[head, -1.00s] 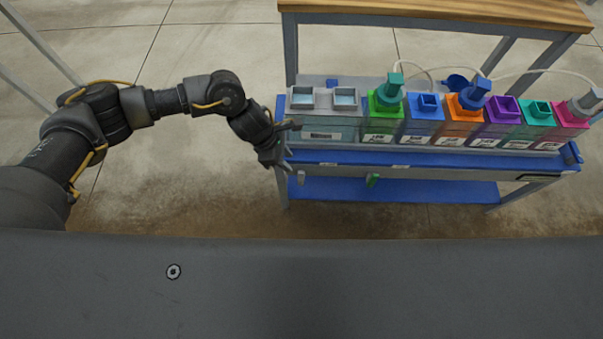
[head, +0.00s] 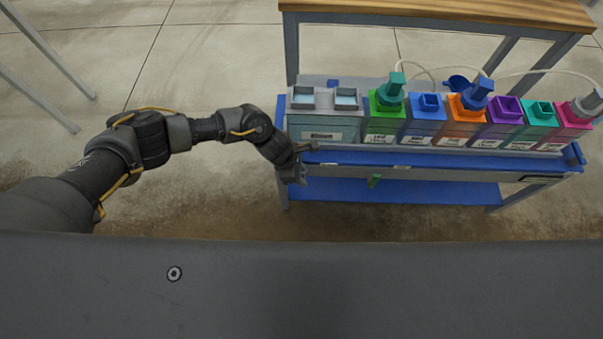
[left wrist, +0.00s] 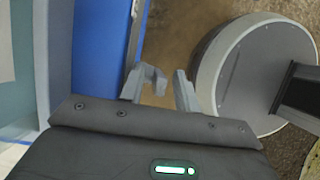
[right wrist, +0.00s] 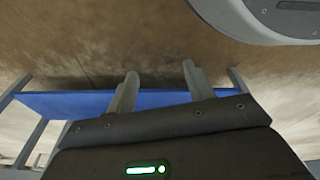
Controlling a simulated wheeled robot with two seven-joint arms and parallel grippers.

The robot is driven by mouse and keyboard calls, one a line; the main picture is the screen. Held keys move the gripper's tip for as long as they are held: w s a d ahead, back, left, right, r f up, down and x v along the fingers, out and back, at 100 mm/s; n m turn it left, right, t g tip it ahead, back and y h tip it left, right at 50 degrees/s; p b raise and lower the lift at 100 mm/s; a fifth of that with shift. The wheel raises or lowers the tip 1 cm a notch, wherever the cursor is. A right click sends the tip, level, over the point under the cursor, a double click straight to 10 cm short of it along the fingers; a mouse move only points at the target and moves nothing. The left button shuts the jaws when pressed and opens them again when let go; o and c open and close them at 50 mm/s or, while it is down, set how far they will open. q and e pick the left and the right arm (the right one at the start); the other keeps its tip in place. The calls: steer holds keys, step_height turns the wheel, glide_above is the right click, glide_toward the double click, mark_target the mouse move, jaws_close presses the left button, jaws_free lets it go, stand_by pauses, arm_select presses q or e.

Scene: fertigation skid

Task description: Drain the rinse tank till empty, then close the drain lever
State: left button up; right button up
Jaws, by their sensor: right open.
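The rinse tank appears to be the pale grey-teal tank (head: 318,131) at the left end of the row in the head view, with two square top openings. Its liquid level cannot be told. My left gripper (head: 306,163) is at the rack's front left edge, just below this tank. In the left wrist view its fingers (left wrist: 160,86) are apart. A small grey hooked piece (left wrist: 154,76), possibly the drain lever, shows between them, near the left finger; contact cannot be told. My right gripper (right wrist: 161,88) is open and empty in the right wrist view, outside the head view.
A blue lower shelf (head: 430,192) lies below. A wooden tabletop (head: 440,12) is behind. My round base shows beside the left gripper.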

arm_select(q)
steer(key=c, duration=0.7)
arm_select(e)
steer(key=shift+s, duration=0.2)
steer(key=shift+f, duration=0.1)
arm_select(q)
steer(key=shift+d, duration=0.15)
steer(key=shift+d+f+y+b, duration=0.15)
steer(key=shift+d+y+b, duration=0.35)
steer(key=shift+y+b, duration=0.8)
steer(key=shift+d+f+y+b, duration=0.2)
steer(key=shift+d+y+b, duration=0.3)
steer(key=shift+y+b, duration=0.8)
steer(key=shift+d+f+y+b, duration=0.15)
steer(key=shift+d+y+b, duration=0.55)
steer(key=shift+b, duration=0.95)
arm_select(e)
step_height(320, 180, up, 19)
steer(key=w+t, duration=0.1)
steer(key=w, duration=0.1)
steer(key=shift+a, duration=0.45)
arm_select(q)
steer(key=shift+a, duration=0.25)
arm_select(e)
steer(key=shift+w, duration=0.1)
